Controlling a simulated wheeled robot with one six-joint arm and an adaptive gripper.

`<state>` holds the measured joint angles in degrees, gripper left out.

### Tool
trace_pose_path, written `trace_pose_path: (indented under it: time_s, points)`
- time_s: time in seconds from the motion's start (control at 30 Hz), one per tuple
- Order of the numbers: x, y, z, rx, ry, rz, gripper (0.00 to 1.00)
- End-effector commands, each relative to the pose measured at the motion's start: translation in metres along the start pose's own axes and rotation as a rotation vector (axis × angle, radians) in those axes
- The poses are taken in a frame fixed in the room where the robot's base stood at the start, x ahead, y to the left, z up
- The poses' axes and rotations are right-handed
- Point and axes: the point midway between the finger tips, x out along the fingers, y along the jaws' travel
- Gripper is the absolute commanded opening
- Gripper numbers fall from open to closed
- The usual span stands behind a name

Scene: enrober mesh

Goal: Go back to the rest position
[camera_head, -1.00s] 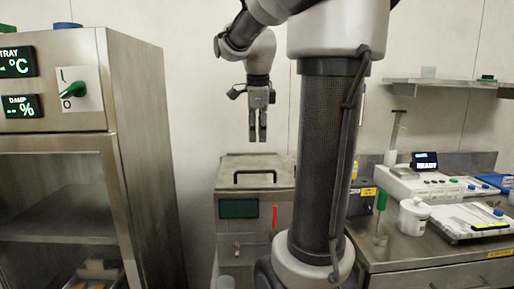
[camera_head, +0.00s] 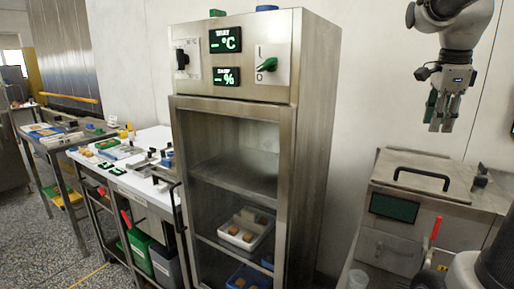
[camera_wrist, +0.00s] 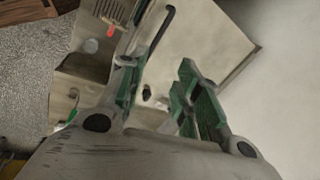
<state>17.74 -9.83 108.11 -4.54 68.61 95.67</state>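My gripper (camera_head: 442,112) hangs at the upper right of the head view, fingers pointing down, above the steel machine with a black lid handle. Its fingers stand apart with nothing between them. In the wrist view my gripper (camera_wrist: 160,95) shows two green-padded fingers spread with a gap, and the machine's steel top and black handle lie below.
A steel cabinet (camera_head: 310,120) with a glass door holds trays inside. The steel machine (camera_head: 440,205) with a red lever (camera_head: 435,228) stands right of it. Work tables (camera_head: 110,185) with trays and bins run along the left. Floor shows at the far left.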

Motion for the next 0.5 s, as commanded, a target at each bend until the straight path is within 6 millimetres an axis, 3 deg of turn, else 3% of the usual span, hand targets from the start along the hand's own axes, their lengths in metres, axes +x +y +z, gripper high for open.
trace_pose_path:
  time_s: [0.13, 0.27, 0.37, 0.5]
  points:
    - [0.022, 0.014, 0.003, -0.386, -0.014, 0.016, 0.33]
    - [0.037, 0.043, 0.011, -0.763, -0.034, 0.011, 0.33]
    - [0.046, 0.072, 0.021, -1.066, -0.05, -0.01, 0.33]
    - [0.058, 0.127, 0.04, -1.513, -0.059, -0.07, 0.33]
